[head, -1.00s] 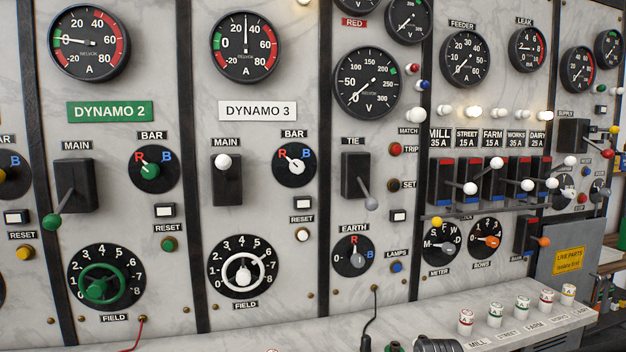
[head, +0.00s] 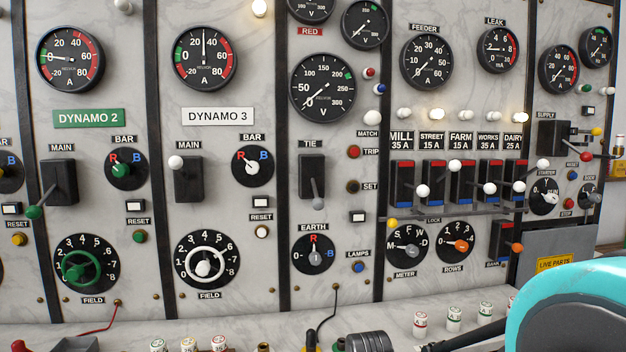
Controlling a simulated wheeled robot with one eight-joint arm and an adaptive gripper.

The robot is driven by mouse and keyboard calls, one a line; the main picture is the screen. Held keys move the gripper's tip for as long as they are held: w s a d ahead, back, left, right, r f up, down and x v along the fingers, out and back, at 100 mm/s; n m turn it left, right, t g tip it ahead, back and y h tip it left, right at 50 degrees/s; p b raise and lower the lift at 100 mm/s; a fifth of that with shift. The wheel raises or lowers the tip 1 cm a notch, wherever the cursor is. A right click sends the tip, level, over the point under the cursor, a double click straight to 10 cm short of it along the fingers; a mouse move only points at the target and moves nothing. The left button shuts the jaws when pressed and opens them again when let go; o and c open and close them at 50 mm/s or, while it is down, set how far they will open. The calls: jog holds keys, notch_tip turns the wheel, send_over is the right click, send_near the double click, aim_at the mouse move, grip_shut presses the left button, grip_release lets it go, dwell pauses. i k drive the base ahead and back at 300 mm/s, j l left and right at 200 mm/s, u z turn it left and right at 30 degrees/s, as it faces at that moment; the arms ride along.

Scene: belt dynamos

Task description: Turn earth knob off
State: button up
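The earth knob (head: 315,257) is a small grey knob on a round black dial under the EARTH label, low on the panel between DYNAMO 3 and the feeder switches. My gripper is not in view. A rounded teal and dark part of my arm fills the lower right corner, well right of the knob.
The TIE switch (head: 312,178) is above the knob, and the blue LAMPS button (head: 358,267) is to its right. A black cable (head: 327,318) hangs from a socket below it. The shelf (head: 250,328) below carries several small labelled pegs and a dark ribbed cylinder (head: 367,342).

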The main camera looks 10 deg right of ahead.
aim_at(315, 258)
jog(key=k+z, duration=0.15)
jog(key=z, duration=0.2)
jog(key=k+l+z, duration=0.1)
jog(key=z, duration=0.25)
jog(key=k+z, duration=0.15)
jog(key=z, duration=0.2)
jog(key=i+l, duration=0.05)
